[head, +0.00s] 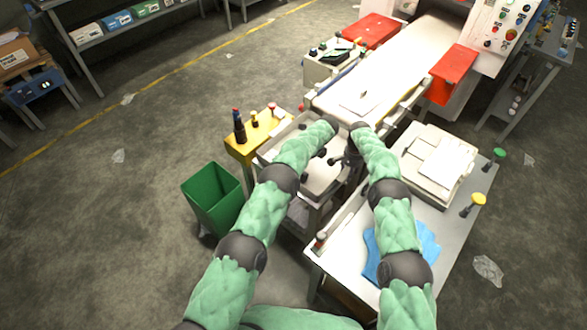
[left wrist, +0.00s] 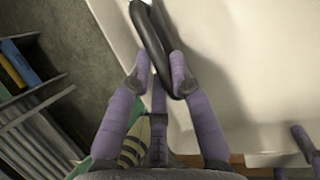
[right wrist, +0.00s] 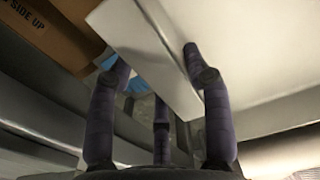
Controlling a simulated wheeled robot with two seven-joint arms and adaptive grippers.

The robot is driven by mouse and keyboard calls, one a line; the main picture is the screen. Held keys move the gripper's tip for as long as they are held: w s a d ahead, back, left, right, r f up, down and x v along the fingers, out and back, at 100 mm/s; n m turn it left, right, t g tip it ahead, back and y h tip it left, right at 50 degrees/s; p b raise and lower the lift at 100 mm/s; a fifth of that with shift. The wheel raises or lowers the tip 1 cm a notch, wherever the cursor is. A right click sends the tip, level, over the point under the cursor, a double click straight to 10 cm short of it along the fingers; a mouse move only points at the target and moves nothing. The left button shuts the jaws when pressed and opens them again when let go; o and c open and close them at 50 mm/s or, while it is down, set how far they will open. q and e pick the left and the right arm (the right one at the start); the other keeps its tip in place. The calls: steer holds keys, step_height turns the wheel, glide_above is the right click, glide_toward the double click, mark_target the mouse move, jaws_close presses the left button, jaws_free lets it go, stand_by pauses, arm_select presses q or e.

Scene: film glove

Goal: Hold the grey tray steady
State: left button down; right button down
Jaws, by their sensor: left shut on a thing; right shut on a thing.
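The grey tray (head: 322,180) is in the middle of the head view, in front of the conveyor, with my two arms reaching over it. Its pale inner surface (left wrist: 245,85) fills the right of the left wrist view. My left gripper (left wrist: 160,78) is shut on a black loop handle (left wrist: 150,35) at the tray's side. My right gripper (right wrist: 155,68) is shut on the tray's pale upright edge (right wrist: 150,55), one finger on each side. In the head view my wrists and forearms hide parts of the tray and most of both grippers.
A green bin (head: 212,198) and a yellow stand (head: 255,138) are left of the tray. A white worktable (head: 340,250) with a blue cloth (head: 425,243) and a pale stack (head: 435,160) is on the right. The conveyor (head: 400,70) lies beyond.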

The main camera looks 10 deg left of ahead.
arm_select(q)
steer(key=shift+w+r, duration=0.1)
steer(key=shift+r, duration=0.1)
steer(key=c, duration=1.1)
jaws_free()
steer(key=shift+c, duration=0.2)
steer(key=shift+o, duration=0.5)
steer(key=shift+f, duration=0.15)
steer(key=v, duration=1.2)
